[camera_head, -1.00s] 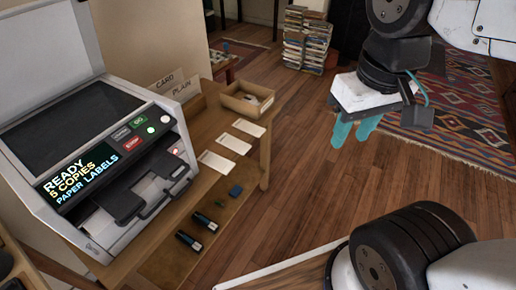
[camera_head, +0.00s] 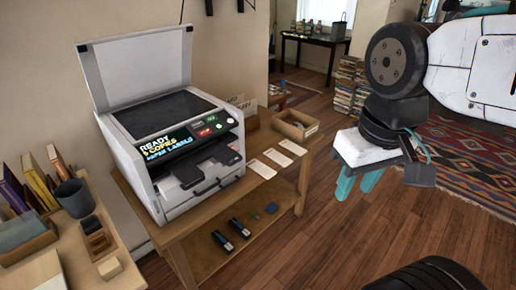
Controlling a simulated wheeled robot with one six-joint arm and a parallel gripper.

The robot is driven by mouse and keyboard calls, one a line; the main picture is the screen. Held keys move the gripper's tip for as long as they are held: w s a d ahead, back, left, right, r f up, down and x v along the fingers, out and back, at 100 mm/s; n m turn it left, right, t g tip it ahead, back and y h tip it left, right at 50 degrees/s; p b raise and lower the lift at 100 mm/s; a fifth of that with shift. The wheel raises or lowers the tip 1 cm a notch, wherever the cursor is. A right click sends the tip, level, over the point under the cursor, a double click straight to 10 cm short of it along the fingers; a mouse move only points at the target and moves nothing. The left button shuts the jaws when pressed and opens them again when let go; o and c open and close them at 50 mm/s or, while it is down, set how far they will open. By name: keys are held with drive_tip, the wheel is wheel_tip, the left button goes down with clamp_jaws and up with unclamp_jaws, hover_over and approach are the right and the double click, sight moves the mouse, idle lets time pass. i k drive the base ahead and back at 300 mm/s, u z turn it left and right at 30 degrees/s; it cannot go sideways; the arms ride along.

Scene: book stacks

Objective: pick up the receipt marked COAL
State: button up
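Three pale paper slips lie in a row on the right part of the wooden printer table: a near slip (camera_head: 263,169), a middle slip (camera_head: 278,157) and a far slip (camera_head: 292,147). Their print is too small to read, so I cannot tell which one is marked COAL. My gripper (camera_head: 358,187) hangs over the floor to the right of the table, apart from the slips. Its two teal fingers point down with a gap between them, and nothing shows in it.
A copier (camera_head: 170,120) with its lid raised fills the table's left part. An open wooden box (camera_head: 296,125) stands behind the slips. Small dark items lie on the lower shelf (camera_head: 200,262). A desk with books and a cup (camera_head: 75,198) stands left. Wooden floor is open right.

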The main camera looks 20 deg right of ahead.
sight(292, 147)
drive_tip(key=u, duration=0.3)
drive_tip(key=i, duration=1.15)
drive_tip(key=z, duration=0.7)
